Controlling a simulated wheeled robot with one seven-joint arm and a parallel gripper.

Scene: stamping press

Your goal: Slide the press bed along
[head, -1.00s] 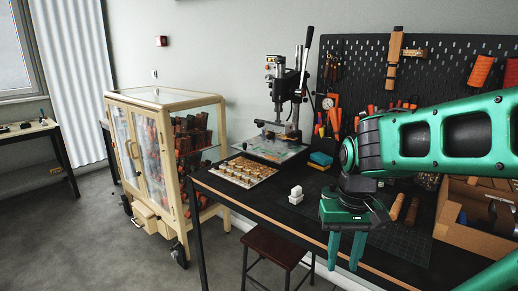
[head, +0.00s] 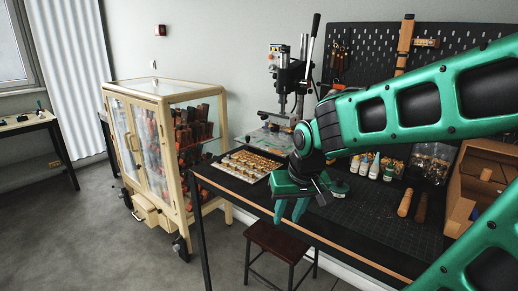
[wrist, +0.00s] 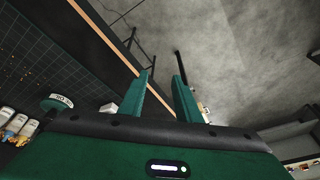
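The stamping press (head: 283,72) stands at the back of the workbench, with its lever up. Its bed (head: 266,138) shows as a flat plate at the foot of the press; its right part is partly hidden by my arm and gripper. My gripper (head: 289,212) is in front and to the right of the press, apart from it, pointing down near the bench's front edge. In the wrist view its two fingers (wrist: 161,77) stand apart with nothing between them. The press is not visible in the wrist view.
A tray of small brass-coloured pieces (head: 247,167) lies left of my gripper. A stool (head: 282,240) stands below the front edge. A glazed cabinet (head: 165,140) stands at left.

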